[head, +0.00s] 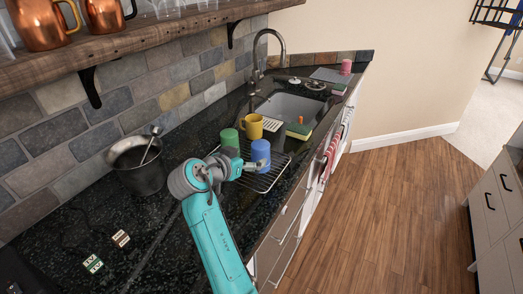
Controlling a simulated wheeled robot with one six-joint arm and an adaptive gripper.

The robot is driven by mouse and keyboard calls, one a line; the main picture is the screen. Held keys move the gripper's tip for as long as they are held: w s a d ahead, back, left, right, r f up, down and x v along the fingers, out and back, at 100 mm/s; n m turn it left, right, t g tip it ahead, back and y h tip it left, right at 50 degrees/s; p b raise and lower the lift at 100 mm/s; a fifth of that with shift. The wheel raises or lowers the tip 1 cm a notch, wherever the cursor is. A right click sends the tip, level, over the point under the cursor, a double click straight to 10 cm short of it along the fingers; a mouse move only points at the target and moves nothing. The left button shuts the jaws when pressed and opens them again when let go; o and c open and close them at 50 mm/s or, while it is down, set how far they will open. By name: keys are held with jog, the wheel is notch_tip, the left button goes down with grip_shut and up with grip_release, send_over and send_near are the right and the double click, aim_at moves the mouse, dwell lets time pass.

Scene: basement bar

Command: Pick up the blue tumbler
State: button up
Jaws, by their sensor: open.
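The blue tumbler (261,150) stands on a wire rack (268,181) on the dark stone counter, near the counter's front edge. My gripper (255,166) is open, low at the tumbler's near side. One finger shows against the lower part of the tumbler. The other finger is hard to make out, and I cannot tell whether either finger touches the tumbler. The tumbler's base is partly hidden by my gripper.
A green tumbler (229,138) and a yellow mug (252,127) stand close behind the blue tumbler. The sink (290,107) lies beyond, with a green and yellow block (299,130) at its near edge. A metal bucket (140,170) stands left, under a wooden shelf (135,38).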

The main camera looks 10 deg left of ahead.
aim_at(256, 155)
jog(key=shift+f+x, duration=0.15)
jog(key=shift+x, duration=1.8)
jog(key=shift+f+x, duration=0.1)
jog(key=shift+x, duration=1.9)
jog(key=shift+s, duration=0.1)
